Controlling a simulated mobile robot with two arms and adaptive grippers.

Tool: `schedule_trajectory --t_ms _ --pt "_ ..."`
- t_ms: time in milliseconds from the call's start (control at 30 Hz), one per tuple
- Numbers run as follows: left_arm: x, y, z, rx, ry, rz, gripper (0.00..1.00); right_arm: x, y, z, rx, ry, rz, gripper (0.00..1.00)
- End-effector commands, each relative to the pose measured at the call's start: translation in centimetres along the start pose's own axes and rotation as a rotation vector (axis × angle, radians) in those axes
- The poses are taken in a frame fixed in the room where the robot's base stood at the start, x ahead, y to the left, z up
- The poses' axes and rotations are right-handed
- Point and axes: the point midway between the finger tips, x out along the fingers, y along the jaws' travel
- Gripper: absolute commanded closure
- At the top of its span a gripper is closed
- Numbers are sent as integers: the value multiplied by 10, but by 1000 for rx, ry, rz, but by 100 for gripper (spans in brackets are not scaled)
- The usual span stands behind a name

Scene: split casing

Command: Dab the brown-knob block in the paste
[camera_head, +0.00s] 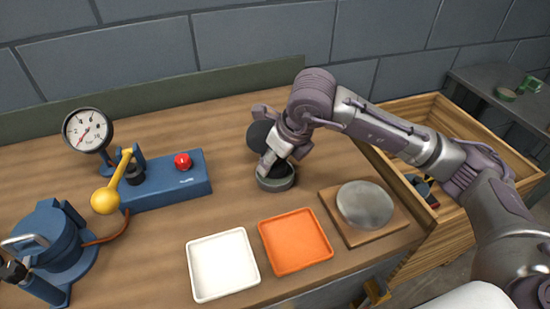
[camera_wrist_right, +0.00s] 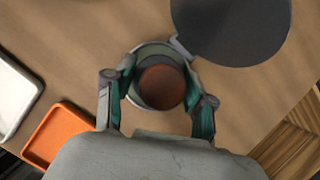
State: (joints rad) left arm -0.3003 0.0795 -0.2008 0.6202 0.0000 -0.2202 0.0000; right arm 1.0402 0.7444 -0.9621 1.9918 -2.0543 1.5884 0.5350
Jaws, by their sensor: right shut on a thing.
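My right gripper (camera_head: 277,164) points down over a round, dark grey-green tin (camera_head: 276,183). In the right wrist view its two fingers (camera_wrist_right: 158,98) are closed on either side of a block with a round brown knob (camera_wrist_right: 161,86). The block sits over or in the tin's mouth, and the tin's rim (camera_wrist_right: 148,48) shows around it. I cannot tell whether the block touches the paste, which is hidden. The tin's dark round lid (camera_wrist_right: 230,28) stands open at its far side and also shows in the head view (camera_head: 259,134). My left gripper is out of view.
A white tray (camera_head: 222,265) and an orange tray (camera_head: 295,243) lie in front. A metal disc (camera_head: 365,204) rests on a wooden board at right. A blue gauge device (camera_head: 180,185) with a yellow-balled lever and a blue pot (camera_head: 50,240) stand left. An open wooden drawer (camera_head: 425,110) is at right.

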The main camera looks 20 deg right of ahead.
Motion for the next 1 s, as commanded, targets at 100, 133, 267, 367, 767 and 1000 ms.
schedule_trajectory --t_ms 100,133,267,367,767,1000 --pt "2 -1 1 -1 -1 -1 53 1 0 0 0 -2 0 73" --pt "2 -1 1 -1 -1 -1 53 2 0 0 0 -2 0 73" --pt "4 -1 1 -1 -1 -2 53 3 0 -1 0 -2 0 73" --pt "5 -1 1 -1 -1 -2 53 4 0 -1 0 -2 0 73" --pt "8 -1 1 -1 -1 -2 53 7 0 -2 0 -2 0 73" --pt "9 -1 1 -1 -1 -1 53 7 0 -3 0 -2 0 73"
